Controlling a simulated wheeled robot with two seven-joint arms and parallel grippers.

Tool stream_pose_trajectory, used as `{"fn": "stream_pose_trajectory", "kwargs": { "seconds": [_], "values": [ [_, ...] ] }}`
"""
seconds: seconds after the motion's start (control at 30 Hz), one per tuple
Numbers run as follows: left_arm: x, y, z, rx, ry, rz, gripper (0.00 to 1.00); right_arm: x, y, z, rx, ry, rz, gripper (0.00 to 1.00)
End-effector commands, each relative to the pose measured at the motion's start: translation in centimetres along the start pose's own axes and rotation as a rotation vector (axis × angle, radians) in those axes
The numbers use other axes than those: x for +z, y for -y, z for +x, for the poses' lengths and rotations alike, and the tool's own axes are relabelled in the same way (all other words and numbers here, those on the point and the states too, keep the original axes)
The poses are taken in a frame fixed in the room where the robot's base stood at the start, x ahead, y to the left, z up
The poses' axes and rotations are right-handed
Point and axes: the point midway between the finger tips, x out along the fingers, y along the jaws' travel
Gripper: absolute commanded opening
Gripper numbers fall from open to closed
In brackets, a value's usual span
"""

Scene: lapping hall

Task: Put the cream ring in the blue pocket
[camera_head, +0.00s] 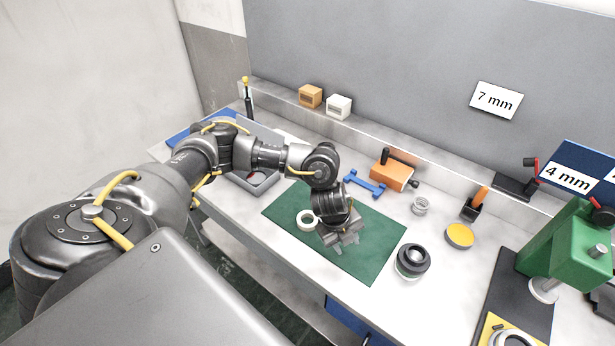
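My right gripper is not in view. A grey tray (262,188) stands left of the mat, partly hidden by my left arm. Behind that arm is a blue surface (181,141). I cannot make out a blue pocket clearly.
Behind the mat are a blue bracket (364,184) and an orange block (391,172). To the right are a dark ringed part (412,261), a yellow disc (459,235) and a green machine (565,246). Two small boxes sit on the back ledge.

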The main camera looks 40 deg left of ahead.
Motion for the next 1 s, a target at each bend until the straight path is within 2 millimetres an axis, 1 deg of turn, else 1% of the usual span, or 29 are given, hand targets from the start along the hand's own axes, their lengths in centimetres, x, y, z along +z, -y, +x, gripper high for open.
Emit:
{"fn": "stream_pose_trajectory", "kwargs": {
  "seconds": [0.03,0.1,0.2,0.3,0.43,0.57,0.67,0.8,0.9,1.0],
  "values": [
    [3.5,-0.6,-1.6,0.053,0.061,-0.003,0.39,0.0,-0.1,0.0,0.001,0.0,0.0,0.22],
    [7.1,-2.0,-3.5,0.128,0.121,-0.022,0.39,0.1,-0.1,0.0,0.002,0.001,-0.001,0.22],
    [10.8,-3.6,-5.9,0.206,0.184,-0.057,0.39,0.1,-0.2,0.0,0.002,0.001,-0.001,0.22],
    [12.9,-4.7,-7.5,0.255,0.221,-0.087,0.39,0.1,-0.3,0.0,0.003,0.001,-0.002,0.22],
    [13.9,-5.3,-8.4,0.28,0.238,-0.103,0.39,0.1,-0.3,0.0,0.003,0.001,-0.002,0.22],
    [14.0,-5.5,-8.2,0.283,0.239,-0.105,0.39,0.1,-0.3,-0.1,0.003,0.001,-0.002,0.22],
    [14.2,-5.9,-7.0,0.285,0.238,-0.105,0.39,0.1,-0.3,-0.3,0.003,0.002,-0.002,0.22],
    [14.7,-6.5,-4.9,0.284,0.238,-0.105,0.39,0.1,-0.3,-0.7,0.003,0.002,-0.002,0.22],
    [14.9,-6.7,-3.8,0.282,0.238,-0.103,0.39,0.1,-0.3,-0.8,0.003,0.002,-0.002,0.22],
    [15.0,-6.9,-3.2,0.28,0.238,-0.102,0.39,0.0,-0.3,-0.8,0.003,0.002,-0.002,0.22]
  ]
}}
